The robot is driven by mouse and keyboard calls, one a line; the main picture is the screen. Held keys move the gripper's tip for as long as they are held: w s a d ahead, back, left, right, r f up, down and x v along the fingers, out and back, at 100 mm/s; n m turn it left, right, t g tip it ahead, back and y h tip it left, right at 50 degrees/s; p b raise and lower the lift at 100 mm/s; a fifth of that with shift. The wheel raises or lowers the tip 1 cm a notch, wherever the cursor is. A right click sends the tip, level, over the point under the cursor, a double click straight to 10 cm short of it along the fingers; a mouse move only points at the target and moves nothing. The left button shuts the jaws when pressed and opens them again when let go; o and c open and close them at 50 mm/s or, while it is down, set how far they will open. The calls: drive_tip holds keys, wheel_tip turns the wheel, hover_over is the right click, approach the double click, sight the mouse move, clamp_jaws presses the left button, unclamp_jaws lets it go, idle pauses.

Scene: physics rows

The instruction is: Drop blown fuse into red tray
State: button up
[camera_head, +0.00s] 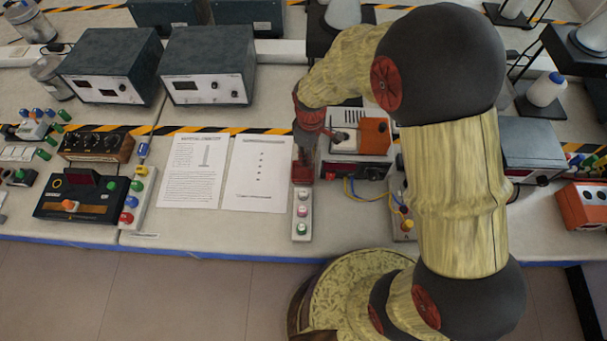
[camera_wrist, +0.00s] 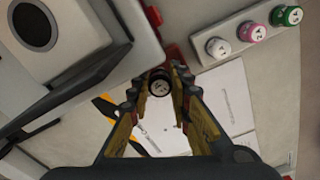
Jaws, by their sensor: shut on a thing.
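My gripper (camera_wrist: 158,80) is shut on a dark round-ended piece (camera_wrist: 160,87), which looks like the fuse, between its fingertips. In the head view the hand (camera_head: 306,135) points down beside the orange-and-white instrument, and the held piece cannot be made out. A small red thing (camera_head: 302,173), which may be the red tray, shows just below the hand. Red parts (camera_wrist: 175,51) also show just beyond the fingertips in the wrist view. The fingers hide much of it, so I cannot tell whether the piece is over it or touching.
A white strip (camera_head: 301,230) with white, pink and green caps lies in front of the hand. The instrument (camera_head: 345,145) stands close on the right, with loose wires (camera_head: 360,195). Two printed sheets (camera_head: 258,172) lie flat to the left. The bench's front edge is near.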

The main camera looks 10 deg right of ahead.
drive_tip(key=o, duration=1.1)
drive_tip(key=shift+c, duration=0.2)
drive_tip(key=shift+r, duration=0.1)
wheel_tip(320, 180, up, 12)
idle(0.4)
